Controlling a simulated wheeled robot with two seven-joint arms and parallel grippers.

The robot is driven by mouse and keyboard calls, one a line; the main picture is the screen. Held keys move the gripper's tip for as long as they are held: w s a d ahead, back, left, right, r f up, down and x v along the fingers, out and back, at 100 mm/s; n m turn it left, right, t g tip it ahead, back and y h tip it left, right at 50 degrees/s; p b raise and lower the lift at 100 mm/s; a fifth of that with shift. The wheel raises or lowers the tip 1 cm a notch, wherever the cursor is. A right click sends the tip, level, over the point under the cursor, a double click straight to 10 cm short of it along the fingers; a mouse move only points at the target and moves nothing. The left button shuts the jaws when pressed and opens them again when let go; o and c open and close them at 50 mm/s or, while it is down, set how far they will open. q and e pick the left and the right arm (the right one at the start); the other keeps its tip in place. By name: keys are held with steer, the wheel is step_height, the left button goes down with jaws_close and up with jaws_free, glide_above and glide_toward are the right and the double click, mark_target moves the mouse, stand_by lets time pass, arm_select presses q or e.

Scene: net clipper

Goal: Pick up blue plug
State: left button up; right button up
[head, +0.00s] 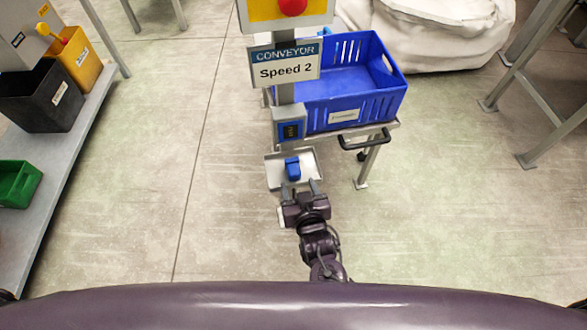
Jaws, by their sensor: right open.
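The blue plug (292,169) rests on a small grey tray (309,158) below the post of the conveyor sign. My right gripper (300,187) is just in front of the plug, its two fingers apart and pointing towards it. The fingers look empty, and I cannot tell whether they touch the tray. A blue socket box (290,130) is mounted on the post above the tray. My left gripper does not show.
A blue crate (350,113) sits on a cart with a black handle (364,140), right behind the tray. A sign (285,66) reads "CONVEYOR Speed 2". A shelf (62,150) with bins stands at left. Table legs are at right. Open floor lies both sides.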

mark_target(296, 178)
steer(key=x, duration=0.2)
steer(key=shift+w+a+f, duration=0.1)
steer(key=shift+w+f, duration=0.05)
steer(key=shift+w, duration=0.15)
steer(key=shift+w+a+f, duration=0.1)
steer(key=shift+w+f, duration=0.05)
steer(key=shift+w, duration=0.2)
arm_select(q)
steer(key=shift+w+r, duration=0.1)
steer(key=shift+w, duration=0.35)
arm_select(e)
steer(key=shift+c, duration=0.2)
steer(key=c, duration=1.1)
steer(key=shift+c, duration=0.2)
